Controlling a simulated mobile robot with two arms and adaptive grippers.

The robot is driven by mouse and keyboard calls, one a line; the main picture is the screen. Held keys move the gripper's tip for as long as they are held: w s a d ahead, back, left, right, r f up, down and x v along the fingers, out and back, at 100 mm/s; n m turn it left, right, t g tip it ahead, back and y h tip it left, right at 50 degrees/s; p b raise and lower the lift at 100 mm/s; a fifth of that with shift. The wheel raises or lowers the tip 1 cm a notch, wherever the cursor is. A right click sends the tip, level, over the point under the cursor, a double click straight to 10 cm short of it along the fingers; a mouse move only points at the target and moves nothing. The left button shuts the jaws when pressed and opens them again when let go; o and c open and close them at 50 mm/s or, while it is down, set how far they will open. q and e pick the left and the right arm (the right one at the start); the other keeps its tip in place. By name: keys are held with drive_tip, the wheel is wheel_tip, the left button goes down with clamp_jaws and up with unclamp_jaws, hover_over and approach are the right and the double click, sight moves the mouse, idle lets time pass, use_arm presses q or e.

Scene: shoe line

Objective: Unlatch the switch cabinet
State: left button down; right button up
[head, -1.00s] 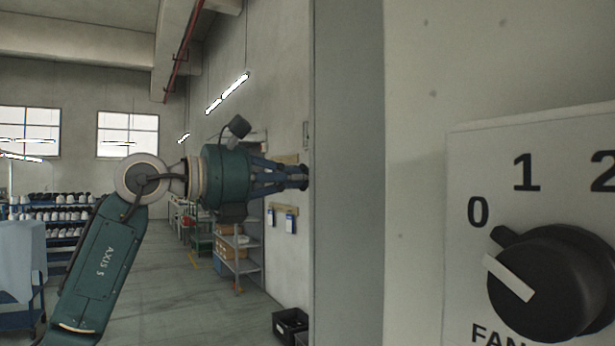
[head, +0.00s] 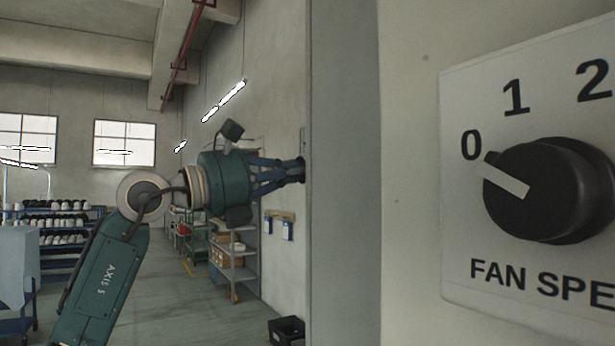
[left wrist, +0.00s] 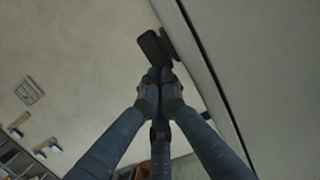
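The cabinet's pale grey side (head: 345,180) stands tall in the middle of the head view, and its front face fills the right. My left gripper (head: 297,171) reaches right to the cabinet's far edge. A small black handle (left wrist: 153,46) sticks out beside the cabinet edge in the left wrist view. My left gripper's blue fingers (left wrist: 159,78) come together at the near end of this handle and appear closed on it. The fingers hide part of the contact. My right gripper is in neither view.
A fan speed panel (head: 455,240) with a black knob (head: 550,190) is close on the right; its white pointer is towards 0. Shelving (head: 236,262), a black crate (head: 287,330) and shoe racks (head: 62,222) stand farther back. Open floor (head: 175,300) lies between them.

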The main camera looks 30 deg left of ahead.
use_arm(q)
drive_tip(key=t+b, duration=0.1)
drive_tip(key=b, duration=0.1)
drive_tip(key=w+f+t+h+b, duration=0.1)
drive_tip(key=b, duration=0.2)
drive_tip(key=w+d+t+h+b, duration=0.1)
drive_tip(key=b, duration=0.1)
drive_tip(key=shift+d+f+t, duration=0.1)
drive_tip(key=shift+f+t, duration=0.05)
drive_tip(key=shift+t, duration=0.25)
drive_tip(key=shift+w, duration=0.2)
drive_tip(key=shift+w+d+f+h, duration=0.15)
drive_tip(key=shift+w+d+h, duration=0.05)
drive_tip(key=shift+h, duration=0.1)
idle(0.3)
drive_tip(key=v, duration=1.2)
